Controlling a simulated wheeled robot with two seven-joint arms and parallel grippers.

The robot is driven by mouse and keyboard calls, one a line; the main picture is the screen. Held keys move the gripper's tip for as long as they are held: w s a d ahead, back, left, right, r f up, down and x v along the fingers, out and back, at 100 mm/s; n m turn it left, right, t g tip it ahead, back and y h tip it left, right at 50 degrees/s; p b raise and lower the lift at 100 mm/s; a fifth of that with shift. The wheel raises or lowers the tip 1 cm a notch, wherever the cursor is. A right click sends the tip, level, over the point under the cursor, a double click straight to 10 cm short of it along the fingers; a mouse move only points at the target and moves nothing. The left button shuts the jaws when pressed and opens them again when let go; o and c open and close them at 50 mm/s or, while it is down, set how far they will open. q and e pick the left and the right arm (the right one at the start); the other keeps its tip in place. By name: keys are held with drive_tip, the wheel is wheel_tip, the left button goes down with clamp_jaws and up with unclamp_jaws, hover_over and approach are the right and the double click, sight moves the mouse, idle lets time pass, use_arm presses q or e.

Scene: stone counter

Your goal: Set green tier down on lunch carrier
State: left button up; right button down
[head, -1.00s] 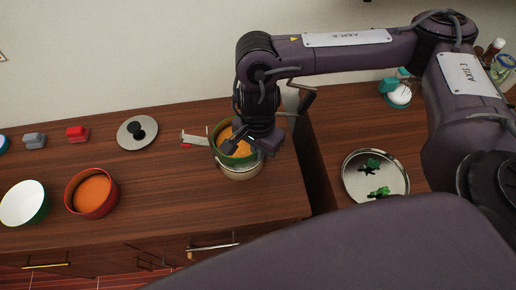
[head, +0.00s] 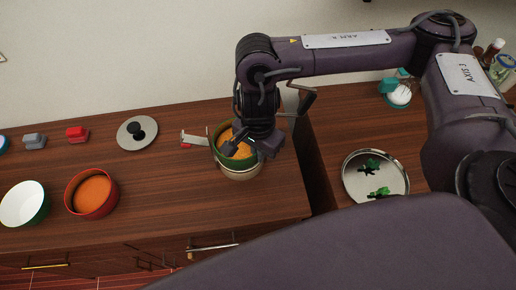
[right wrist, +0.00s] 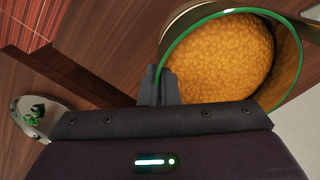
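The green tier (head: 222,157), a round bowl with a green rim and orange-yellow food, is at the right part of the left counter. It sits over the cream lower bowl of the lunch carrier (head: 240,175), tilted slightly; I cannot tell whether they touch. My right gripper (head: 250,148) is over its near right side. In the right wrist view my right gripper (right wrist: 165,85) has its fingers together on the rim of the green tier (right wrist: 185,40). A metal bracket with a red tab (head: 194,139) stands at the carrier's left. My left gripper is out of view.
A red bowl of orange food (head: 85,207), a white-lined green bowl (head: 23,203), a round lid with a black knob (head: 137,134) and small red (head: 77,134) and grey (head: 34,141) pieces lie left. A steel dish (head: 375,204) stands on the right counter, past a gap.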

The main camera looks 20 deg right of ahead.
drive_tip(key=shift+r, duration=0.45)
drive_tip(key=shift+w, duration=0.1)
drive_tip(key=shift+f+b, duration=0.55)
drive_tip(key=shift+f, duration=0.25)
idle(0.6)
drive_tip(key=c, duration=2)
unclamp_jaws()
drive_tip(key=shift+s+f, duration=0.15)
drive_tip(key=shift+s, duration=0.2)
drive_tip(key=shift+o, duration=0.2)
drive_tip(key=r+p, duration=0.2)
drive_tip(key=r, duration=0.1)
drive_tip(key=shift+w+p, duration=0.25)
drive_tip(key=shift+p, duration=0.15)
wheel_tip(320, 180, up, 8)
drive_tip(key=p, duration=0.7)
drive_tip(key=shift+r, duration=0.2)
